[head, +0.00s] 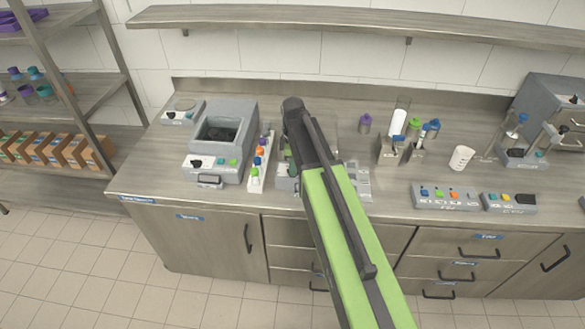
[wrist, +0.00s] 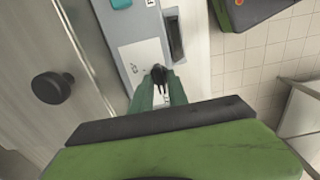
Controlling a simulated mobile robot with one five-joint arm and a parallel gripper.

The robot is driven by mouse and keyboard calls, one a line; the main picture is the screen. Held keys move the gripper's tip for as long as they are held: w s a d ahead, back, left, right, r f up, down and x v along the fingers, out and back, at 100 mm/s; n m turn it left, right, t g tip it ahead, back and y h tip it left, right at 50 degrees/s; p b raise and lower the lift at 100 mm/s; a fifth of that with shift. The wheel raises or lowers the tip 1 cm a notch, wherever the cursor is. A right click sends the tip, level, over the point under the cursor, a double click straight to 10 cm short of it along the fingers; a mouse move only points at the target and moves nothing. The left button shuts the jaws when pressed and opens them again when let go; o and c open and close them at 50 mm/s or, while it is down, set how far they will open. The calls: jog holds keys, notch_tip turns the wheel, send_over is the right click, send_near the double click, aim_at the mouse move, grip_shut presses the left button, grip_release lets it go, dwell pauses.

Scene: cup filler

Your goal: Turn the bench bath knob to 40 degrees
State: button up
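In the wrist view, my gripper (wrist: 160,88) has its two green fingers on either side of a small dark knob (wrist: 158,72). The fingertips look closed against it. The knob is on the light grey front panel (wrist: 140,55) of a unit, which I take for the bench bath, with a teal button (wrist: 120,3) farther up. The knob's pointer and scale are too small or covered to read. In the head view, my arm hides my gripper and most of a grey unit (head: 355,185) behind it, so the knob does not show there.
A dark handle (wrist: 175,38) lies right of the panel. In the head view, an open-topped grey unit (head: 240,150) and a white rack (head: 257,178) stand left of my arm. Button boxes (head: 445,197) stand right.

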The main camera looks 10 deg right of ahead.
grip_shut()
jog(key=shift+m, duration=0.3)
jog(key=m, duration=1.1)
dwell(0.6)
jog(key=shift+o, duration=1.8)
grip_release()
